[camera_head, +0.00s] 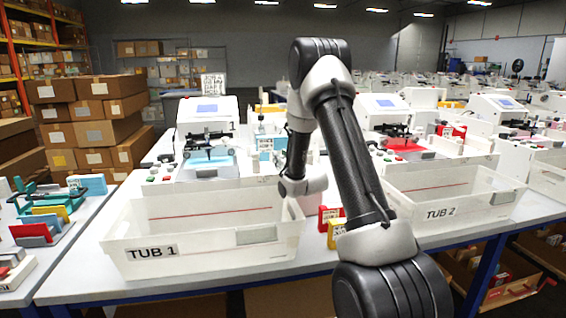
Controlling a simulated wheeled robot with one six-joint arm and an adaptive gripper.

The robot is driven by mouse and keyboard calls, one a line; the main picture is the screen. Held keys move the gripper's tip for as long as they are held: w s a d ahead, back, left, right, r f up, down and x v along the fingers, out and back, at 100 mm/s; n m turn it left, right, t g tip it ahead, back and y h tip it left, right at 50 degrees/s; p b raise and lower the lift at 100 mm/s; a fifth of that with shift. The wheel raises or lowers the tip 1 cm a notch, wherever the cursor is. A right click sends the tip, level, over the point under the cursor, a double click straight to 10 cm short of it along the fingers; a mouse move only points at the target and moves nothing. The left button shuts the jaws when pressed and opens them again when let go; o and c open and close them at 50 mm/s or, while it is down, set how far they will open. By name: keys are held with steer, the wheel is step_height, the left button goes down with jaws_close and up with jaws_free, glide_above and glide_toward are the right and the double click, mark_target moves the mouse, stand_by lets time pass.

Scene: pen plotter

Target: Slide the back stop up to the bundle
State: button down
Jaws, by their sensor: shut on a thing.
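My arm rises from the bottom right, bends at the top and comes down to its wrist (303,185), between the two tubs. My gripper's fingers are not visible; they are hidden behind the wrist and arm. Just left of the arm, a small pale-blue bundle (267,155) shows in a white feeder, partly covered by the arm. I cannot make out the back stop or its gap to a bundle. A white plotter (207,118) with a blue screen stands behind the left tub, with a pale-blue stack (207,160) at its front.
White tub TUB 1 (128,232) stands at the front left of the table, TUB 2 (410,198) at the right. A red box (326,217) and a yellow box (336,232) stand between them, near the arm. Another plotter (384,110) with a red stack is behind TUB 2.

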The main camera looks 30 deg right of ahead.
steer(key=c, duration=1.2)
jaws_free()
steer(key=shift+o, duration=0.2)
steer(key=shift+s, duration=0.1)
steer(key=s, duration=1.2)
steer(key=shift+a, duration=0.35)
steer(key=shift+w, duration=0.1)
